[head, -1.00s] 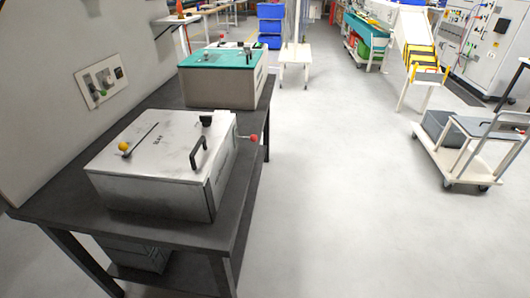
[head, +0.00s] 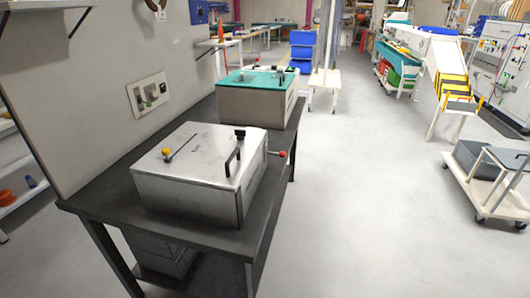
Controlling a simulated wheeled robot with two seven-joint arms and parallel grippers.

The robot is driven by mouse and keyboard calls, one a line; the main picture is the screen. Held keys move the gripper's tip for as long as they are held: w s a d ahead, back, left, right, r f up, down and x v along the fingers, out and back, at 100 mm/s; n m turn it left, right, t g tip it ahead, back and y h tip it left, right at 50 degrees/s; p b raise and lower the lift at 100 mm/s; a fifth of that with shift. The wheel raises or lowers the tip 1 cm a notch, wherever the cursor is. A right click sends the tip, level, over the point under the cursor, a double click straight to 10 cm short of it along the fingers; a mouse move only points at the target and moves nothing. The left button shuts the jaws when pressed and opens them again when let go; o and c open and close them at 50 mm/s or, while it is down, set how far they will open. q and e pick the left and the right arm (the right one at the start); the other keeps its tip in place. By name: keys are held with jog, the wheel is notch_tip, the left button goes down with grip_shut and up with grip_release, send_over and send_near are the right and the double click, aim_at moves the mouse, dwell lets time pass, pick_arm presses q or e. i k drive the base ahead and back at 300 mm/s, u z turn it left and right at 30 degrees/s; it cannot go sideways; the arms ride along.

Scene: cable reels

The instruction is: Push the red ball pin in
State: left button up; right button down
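The red ball pin (head: 282,154) sticks out from the right side of a grey metal box (head: 185,205). Its thin rod shows between the ball and the box wall. The box stands on a dark workbench (head: 105,205) and has a black handle (head: 232,162), a black knob (head: 240,134) and a lever with a yellow ball (head: 166,151) on top. Neither of my grippers is in view.
The floor right of the bench (head: 375,200) is clear. A white trolley (head: 490,195) stands at the far right.

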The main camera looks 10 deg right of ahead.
aim_at(283, 154)
jog(key=u, duration=0.25)
jog(key=i, duration=0.95)
jog(key=z, duration=0.15)
